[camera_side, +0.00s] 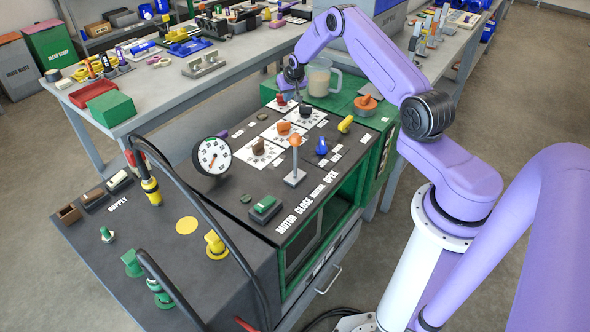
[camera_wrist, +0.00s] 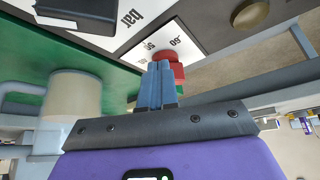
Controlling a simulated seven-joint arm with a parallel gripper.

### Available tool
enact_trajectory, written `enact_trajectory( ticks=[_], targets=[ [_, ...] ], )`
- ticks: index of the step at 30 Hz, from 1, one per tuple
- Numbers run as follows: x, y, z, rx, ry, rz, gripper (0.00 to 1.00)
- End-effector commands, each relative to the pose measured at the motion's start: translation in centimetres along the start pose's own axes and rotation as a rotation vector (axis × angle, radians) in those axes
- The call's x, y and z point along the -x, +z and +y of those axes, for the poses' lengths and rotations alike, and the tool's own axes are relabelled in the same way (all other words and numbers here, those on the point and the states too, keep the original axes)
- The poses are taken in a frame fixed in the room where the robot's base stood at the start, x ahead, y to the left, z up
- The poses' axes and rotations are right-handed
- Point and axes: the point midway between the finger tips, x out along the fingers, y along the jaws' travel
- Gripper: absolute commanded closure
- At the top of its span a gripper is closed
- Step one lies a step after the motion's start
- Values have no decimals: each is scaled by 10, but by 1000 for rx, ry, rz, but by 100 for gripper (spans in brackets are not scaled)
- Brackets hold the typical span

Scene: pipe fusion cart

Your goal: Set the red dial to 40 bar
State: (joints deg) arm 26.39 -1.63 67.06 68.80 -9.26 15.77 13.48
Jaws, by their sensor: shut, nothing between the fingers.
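The red dial (camera_side: 281,100) sits on a white scale card at the far end of the dark panel in the side view. In the wrist view, the red dial (camera_wrist: 178,73) shows just beyond and to the right of my fingertips, which hide part of it.
A dark knob (camera_side: 306,111) and an orange knob (camera_side: 284,128) stand close to the red dial. A clear jug (camera_side: 320,80) and an orange-topped part (camera_side: 366,102) stand on the green surface behind. An orange-tipped lever (camera_side: 295,158) rises nearer the front.

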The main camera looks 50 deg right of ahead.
Motion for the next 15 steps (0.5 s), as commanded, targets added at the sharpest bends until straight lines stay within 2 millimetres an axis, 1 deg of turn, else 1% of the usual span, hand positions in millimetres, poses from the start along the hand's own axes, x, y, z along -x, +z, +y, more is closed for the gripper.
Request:
enact_trajectory(
  ticks=[15],
  targets=[
    [-1,-1,4,-1,0,0,100]
  ],
)
